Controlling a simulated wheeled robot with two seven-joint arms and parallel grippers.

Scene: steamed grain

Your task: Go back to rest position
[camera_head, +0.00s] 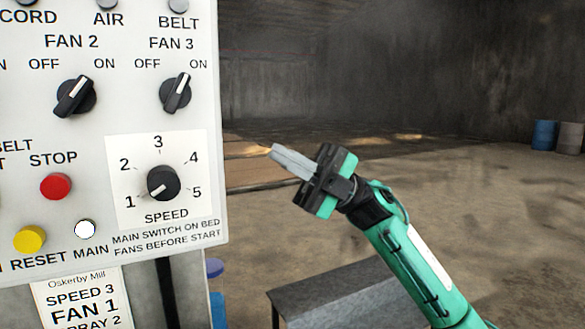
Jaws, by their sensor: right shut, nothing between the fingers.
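My right gripper (274,153) is shut and empty, with its grey fingers together. It points up and to the left, in open air to the right of the control panel (120,120). A gap shows between the fingertips and the panel's right edge. My right arm reaches in from the bottom right. My left gripper is not in view.
The panel bears the fan 2 knob (75,96), fan 3 knob (176,93), speed knob (163,183), red stop button (56,186) and yellow button (30,239). A grey bench (330,290) stands below my arm. Open floor lies between.

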